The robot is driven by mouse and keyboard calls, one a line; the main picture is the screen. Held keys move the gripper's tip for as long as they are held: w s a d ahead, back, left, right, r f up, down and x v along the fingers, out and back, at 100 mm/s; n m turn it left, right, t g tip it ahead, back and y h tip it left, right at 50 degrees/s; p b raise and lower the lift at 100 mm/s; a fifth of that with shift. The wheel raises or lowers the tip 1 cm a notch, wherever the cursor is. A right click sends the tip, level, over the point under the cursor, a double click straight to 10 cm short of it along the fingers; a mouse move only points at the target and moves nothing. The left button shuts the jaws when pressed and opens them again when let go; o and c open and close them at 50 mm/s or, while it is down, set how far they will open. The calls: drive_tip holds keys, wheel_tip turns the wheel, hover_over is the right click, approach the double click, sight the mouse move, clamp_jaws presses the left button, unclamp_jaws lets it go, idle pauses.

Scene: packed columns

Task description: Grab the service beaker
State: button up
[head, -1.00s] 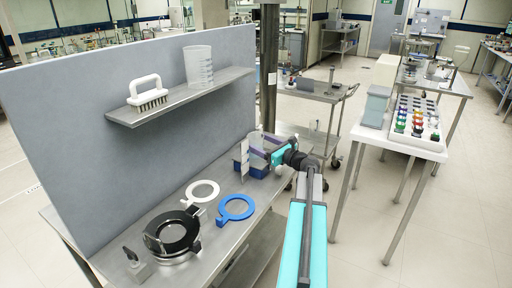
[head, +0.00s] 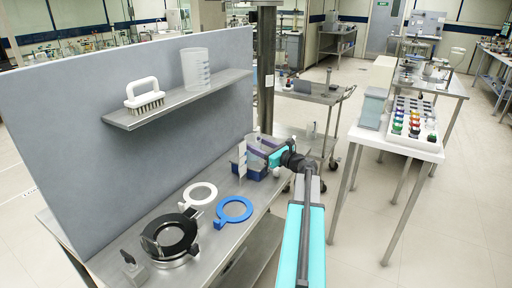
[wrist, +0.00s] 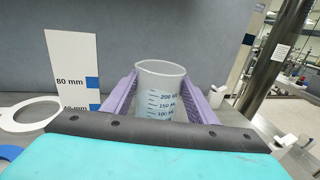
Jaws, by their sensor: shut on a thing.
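A clear beaker with blue volume marks (wrist: 161,95) stands upright between the purple fingers of my gripper (wrist: 159,82) in the wrist view. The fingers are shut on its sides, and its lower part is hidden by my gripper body. In the head view my gripper (head: 262,152) is at the far end of the bench, where the beaker is small and hard to make out. A second, similar beaker (head: 196,69) stands on the wall shelf (head: 178,101).
A white height card (wrist: 77,62) stands left of the held beaker, near a blue tray (head: 256,172). A white ring (head: 200,193), a blue ring (head: 234,209) and a black ring fixture (head: 170,236) lie nearer. A white brush (head: 145,92) is on the shelf.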

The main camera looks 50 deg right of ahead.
drive_tip(key=shift+r, duration=0.1)
drive_tip(key=shift+r, duration=1.1)
drive_tip(key=s+r+b, duration=0.2)
drive_tip(key=s+b, duration=0.1)
drive_tip(key=s, duration=1.3)
drive_tip(key=shift+a+r, duration=0.25)
drive_tip(key=shift+r, duration=0.05)
